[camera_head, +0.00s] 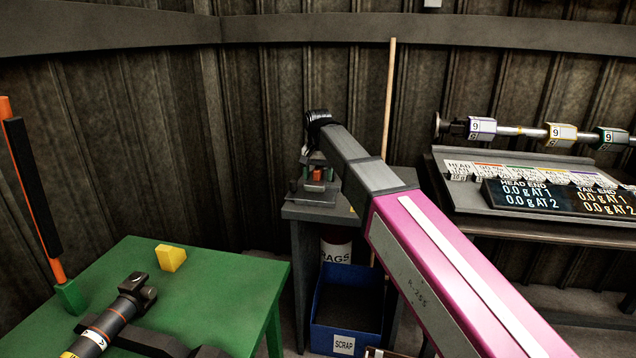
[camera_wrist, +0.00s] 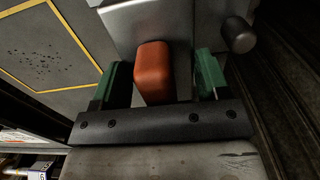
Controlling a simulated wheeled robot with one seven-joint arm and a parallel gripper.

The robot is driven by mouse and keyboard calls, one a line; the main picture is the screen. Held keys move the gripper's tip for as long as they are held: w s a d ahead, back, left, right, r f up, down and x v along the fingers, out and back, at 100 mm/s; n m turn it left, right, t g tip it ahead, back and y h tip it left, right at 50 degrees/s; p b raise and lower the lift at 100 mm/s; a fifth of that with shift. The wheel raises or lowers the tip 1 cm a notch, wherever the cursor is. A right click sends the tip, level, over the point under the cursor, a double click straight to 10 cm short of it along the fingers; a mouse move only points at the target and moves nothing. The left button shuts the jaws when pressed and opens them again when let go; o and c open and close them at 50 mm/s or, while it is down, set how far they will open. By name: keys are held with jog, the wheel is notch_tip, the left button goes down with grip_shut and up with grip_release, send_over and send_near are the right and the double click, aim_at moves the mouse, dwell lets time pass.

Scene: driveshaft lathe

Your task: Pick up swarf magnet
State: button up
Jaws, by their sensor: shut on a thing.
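The part between my gripper's fingers is an orange-red block, which I take to be the grip of the swarf magnet (camera_wrist: 154,76). In the wrist view my gripper (camera_wrist: 157,70) has a green finger on each side of it and is shut on it. A grey plate with a dark round knob (camera_wrist: 239,35) lies just beyond; whether it belongs to the magnet I cannot tell. My arm hides part of that area.
A grey bench top (camera_wrist: 45,50) has a yellow outline with dark specks inside. A blue scrap bin (camera_head: 346,310) stands below. A green table (camera_head: 215,290) at left holds a yellow block (camera_head: 171,257) and a dark shaft. A balancing bench (camera_head: 480,210) stands right.

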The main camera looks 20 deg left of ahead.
jog(key=s+d+r, duration=0.4)
jog(key=s+r, duration=0.3)
jog(key=s, duration=0.3)
jog(key=shift+s+d+r, duration=0.35)
jog(key=shift+r, duration=0.05)
